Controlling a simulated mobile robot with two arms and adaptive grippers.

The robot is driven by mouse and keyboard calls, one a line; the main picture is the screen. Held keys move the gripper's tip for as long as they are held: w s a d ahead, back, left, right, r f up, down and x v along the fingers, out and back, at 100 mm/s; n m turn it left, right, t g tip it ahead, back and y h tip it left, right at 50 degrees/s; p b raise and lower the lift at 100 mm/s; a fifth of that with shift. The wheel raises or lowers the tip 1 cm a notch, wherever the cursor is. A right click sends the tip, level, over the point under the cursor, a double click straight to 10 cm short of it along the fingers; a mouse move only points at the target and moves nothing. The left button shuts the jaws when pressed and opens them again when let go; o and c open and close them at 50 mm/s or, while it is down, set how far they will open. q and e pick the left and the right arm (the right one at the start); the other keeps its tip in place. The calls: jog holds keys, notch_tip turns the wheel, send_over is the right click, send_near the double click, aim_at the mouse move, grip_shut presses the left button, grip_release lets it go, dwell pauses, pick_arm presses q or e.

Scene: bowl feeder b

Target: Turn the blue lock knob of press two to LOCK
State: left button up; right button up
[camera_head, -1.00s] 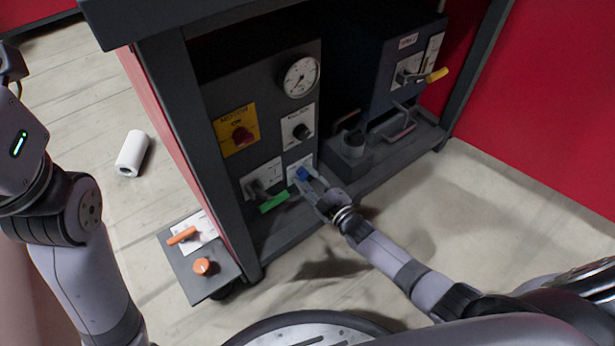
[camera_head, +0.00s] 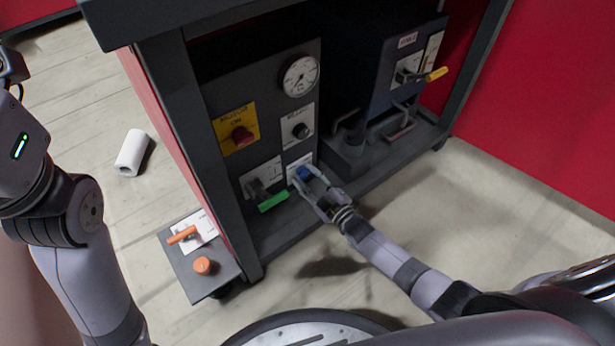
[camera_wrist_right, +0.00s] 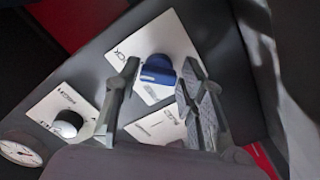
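The blue lock knob (camera_head: 304,173) sits on a white plate low on the dark control panel (camera_head: 283,105). In the right wrist view the blue knob (camera_wrist_right: 157,70) lies between the fingertips, and part of the plate lettering, "CK", shows beside it. My right gripper (camera_head: 309,176) is at the panel with one finger on each side of the knob. In the wrist view the right gripper (camera_wrist_right: 158,80) looks open, with the fingers close to the knob; I cannot tell whether they touch it. My left arm is at the left edge, but its gripper is out of view.
A green-handled lever (camera_head: 273,202) is just left of the knob. A black knob (camera_head: 301,131), a gauge (camera_head: 299,77) and a red switch (camera_head: 241,137) sit above. A yellow lever (camera_head: 435,74) is at right. A small stand (camera_head: 205,288) carries orange controls.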

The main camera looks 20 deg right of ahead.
jog(key=shift+o, duration=1.3)
jog(key=v, duration=1.2)
jog(key=shift+r, duration=0.1)
